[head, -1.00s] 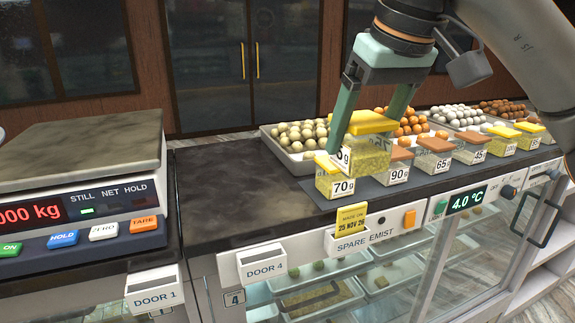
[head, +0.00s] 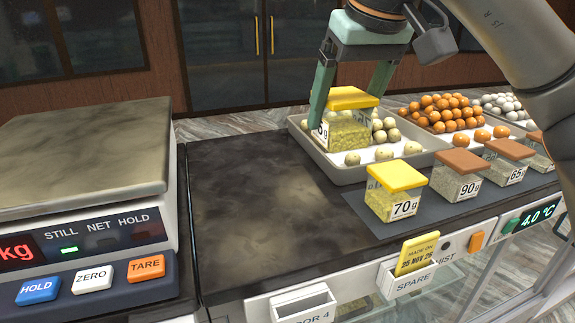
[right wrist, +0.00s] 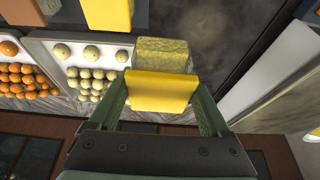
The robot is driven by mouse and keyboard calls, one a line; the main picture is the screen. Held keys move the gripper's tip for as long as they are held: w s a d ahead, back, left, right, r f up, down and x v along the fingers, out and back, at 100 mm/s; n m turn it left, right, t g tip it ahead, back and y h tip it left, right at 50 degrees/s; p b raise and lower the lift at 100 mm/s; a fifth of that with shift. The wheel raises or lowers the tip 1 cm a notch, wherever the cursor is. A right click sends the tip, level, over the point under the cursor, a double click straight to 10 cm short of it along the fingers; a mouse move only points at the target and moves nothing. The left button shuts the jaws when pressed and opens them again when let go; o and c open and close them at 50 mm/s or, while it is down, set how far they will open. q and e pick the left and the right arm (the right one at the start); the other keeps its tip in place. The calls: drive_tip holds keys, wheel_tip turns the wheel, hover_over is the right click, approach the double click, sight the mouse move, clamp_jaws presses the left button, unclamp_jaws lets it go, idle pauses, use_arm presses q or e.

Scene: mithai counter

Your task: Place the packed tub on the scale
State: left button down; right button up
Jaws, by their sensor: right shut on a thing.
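A clear tub with a yellow lid (head: 352,99) and yellowish-green contents is held by my right gripper (head: 348,108), whose green fingers close on its sides. The tub is raised in front of the tray of pale sweets and partly covers it. In the right wrist view the yellow lid (right wrist: 160,92) shows between the fingers. The scale (head: 85,165) stands at the left, its stone-like top plate empty, with a red display, a lit green STILL light and HOLD, ZERO and TARE buttons. The right gripper is to the right of the scale. My left gripper is not in view.
A yellow-lidded 70g tub (head: 396,190) and brown-lidded tubs (head: 458,173) stand in a row on a dark mat. Trays of orange (head: 440,113) and white sweets lie behind. The dark counter (head: 260,215) between scale and tubs is clear. A yellow date card (head: 416,254) stands at the front edge.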

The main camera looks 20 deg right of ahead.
drive_tip(key=w+a+f, duration=0.1)
drive_tip(key=a+f, duration=0.1)
drive_tip(key=w+a+f, duration=0.4)
drive_tip(key=a+f, duration=0.1)
drive_tip(key=shift+w, duration=0.15)
drive_tip(key=shift+w+a+f, duration=0.1)
drive_tip(key=shift+a+f, duration=0.05)
drive_tip(key=shift+a, duration=0.05)
drive_tip(key=f, duration=0.3)
drive_tip(key=shift+w+a+f+p, duration=0.1)
drive_tip(key=shift+w+a+p, duration=0.1)
drive_tip(key=shift+a+p, duration=0.15)
drive_tip(key=shift+d+f, duration=0.1)
drive_tip(key=shift+f, duration=0.25)
drive_tip(key=shift+f, duration=0.1)
drive_tip(key=o, duration=1.2)
